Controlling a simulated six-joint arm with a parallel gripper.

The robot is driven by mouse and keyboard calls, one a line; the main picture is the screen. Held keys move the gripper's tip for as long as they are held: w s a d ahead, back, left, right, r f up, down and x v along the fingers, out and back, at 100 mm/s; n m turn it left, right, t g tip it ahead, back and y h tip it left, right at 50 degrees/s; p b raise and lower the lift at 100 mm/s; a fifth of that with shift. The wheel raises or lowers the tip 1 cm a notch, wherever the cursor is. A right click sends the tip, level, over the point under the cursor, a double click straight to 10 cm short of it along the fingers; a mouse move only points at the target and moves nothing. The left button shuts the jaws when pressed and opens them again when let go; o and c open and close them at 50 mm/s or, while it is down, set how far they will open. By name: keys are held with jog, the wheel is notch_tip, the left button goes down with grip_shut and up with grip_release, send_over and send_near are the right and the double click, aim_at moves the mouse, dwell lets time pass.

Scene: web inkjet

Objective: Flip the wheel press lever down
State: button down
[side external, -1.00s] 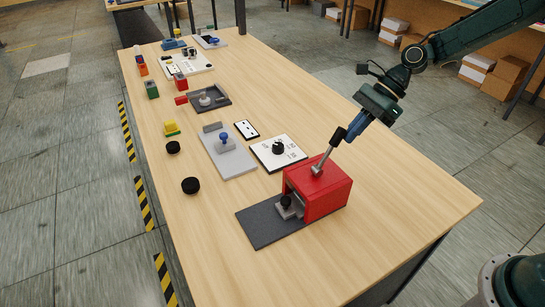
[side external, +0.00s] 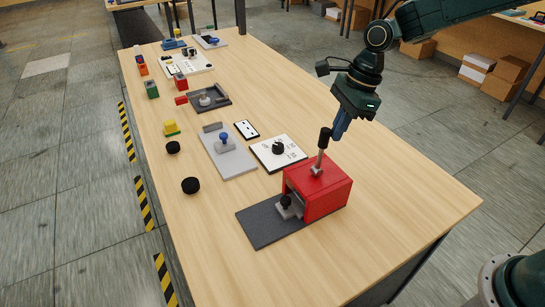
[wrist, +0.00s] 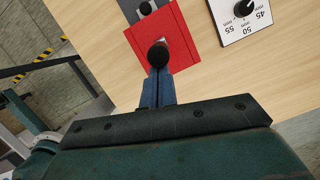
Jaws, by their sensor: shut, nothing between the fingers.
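The wheel press is a red box (side external: 325,195) on a dark grey base plate (side external: 262,228), near the front of the table; the red box also shows in the wrist view (wrist: 181,18). Its lever (side external: 323,142) has a metal shaft and black grip and rises from the box top, nearly upright. In the wrist view the black grip (wrist: 158,54) faces the camera, just ahead of my fingertips. My gripper (side external: 338,137) is shut and empty, its blue fingers pointing down just right of the grip. I cannot tell if they touch the lever.
A white dial panel (side external: 278,152) with a black knob stands behind the press. A grey plate with a blue-knobbed lever (side external: 228,155) is to its left. Two black discs (side external: 191,186) lie near the left edge. The table right of the press is clear.

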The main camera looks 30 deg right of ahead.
jog(key=shift+a+r+h, duration=0.15)
jog(key=shift+a+h, duration=0.4)
jog(key=shift+a, duration=0.15)
jog(key=shift+a+r+h, duration=0.1)
jog(key=shift+a+h, duration=0.45)
jog(key=shift+a, duration=0.1)
jog(key=shift+a+f, duration=0.15)
jog(key=shift+a, duration=1.1)
jog(key=shift+a+f, duration=0.15)
jog(key=shift+a, duration=1.05)
jog(key=shift+f, duration=0.1)
jog(key=shift+d, duration=0.1)
notch_tip(320, 180, up, 12)
jog(key=s+d, duration=0.1)
jog(key=shift+s, duration=0.35)
